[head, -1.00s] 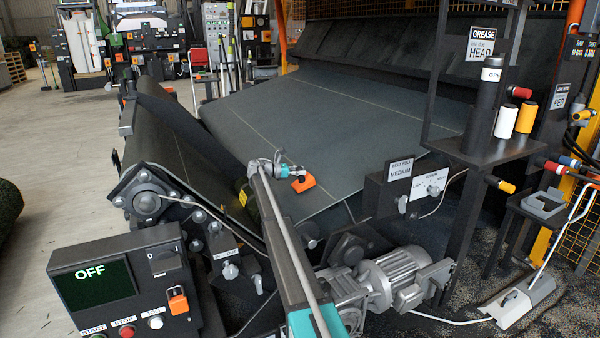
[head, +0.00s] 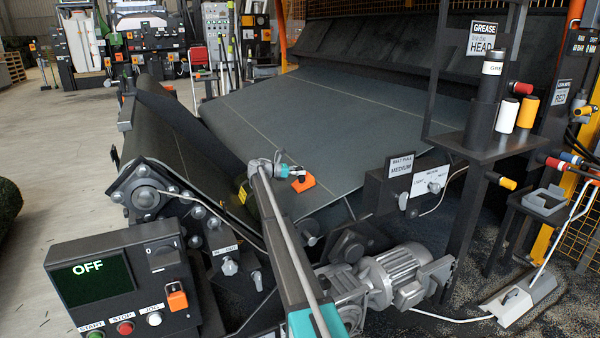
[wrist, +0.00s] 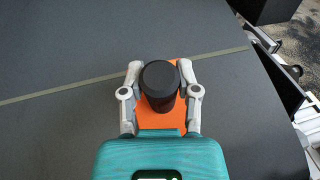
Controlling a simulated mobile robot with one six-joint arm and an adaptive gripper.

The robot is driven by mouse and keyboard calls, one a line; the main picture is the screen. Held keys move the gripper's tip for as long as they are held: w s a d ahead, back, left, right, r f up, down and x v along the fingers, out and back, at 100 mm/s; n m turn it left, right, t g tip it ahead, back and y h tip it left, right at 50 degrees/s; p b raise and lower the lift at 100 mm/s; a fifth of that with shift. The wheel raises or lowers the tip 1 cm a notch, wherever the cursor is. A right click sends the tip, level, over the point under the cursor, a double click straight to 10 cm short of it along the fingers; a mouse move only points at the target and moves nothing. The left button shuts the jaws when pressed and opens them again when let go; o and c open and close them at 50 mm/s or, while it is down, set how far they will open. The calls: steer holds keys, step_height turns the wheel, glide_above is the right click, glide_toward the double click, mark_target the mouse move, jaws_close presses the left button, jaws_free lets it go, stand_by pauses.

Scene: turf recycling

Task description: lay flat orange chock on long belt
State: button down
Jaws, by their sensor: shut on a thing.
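The orange chock (head: 303,183) is at the end of my arm, over the near right part of the long dark belt (head: 330,110). In the wrist view the orange chock (wrist: 177,122) shows below a round black knob or handle (wrist: 159,80). My gripper (wrist: 160,78) has its two grey fingers closed on that black part. In the head view my gripper (head: 290,173) is small beside the orange. The belt (wrist: 60,60) fills most of the wrist view, with a pale line across it. I cannot tell whether the chock touches the belt.
A control box (head: 125,285) with a screen reading OFF stands front left. A grey motor (head: 395,275) sits front right. A post with the grease stand (head: 490,140) rises at the right. The belt beyond the chock is clear.

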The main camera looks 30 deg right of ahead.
steer(key=shift+f, duration=0.25)
steer(key=shift+c, duration=1.3)
jaws_free()
steer(key=shift+o, duration=1.3)
steer(key=shift+r, duration=0.2)
step_height(320, 180, up, 2)
steer(key=shift+r+p, duration=0.1)
steer(key=shift+p, duration=0.9)
step_height(320, 180, up, 11)
steer(key=a+p, duration=0.3)
steer(key=p, duration=0.8)
steer(key=s+a+r+n+t+p, duration=0.1)
steer(key=s+a+r+t+p, duration=0.1)
steer(key=s+a, duration=0.5)
steer(key=s+a+r+n+t+y+p, duration=0.1)
steer(key=s+a+r+n+p, duration=0.1)
steer(key=s+a+p, duration=0.3)
steer(key=s+a+r, duration=0.1)
steer(key=s+a, duration=0.1)
steer(key=a, duration=0.2)
steer(key=shift+s+r+t, duration=0.2)
steer(key=shift+s+t, duration=0.1)
steer(key=shift+t, duration=0.1)
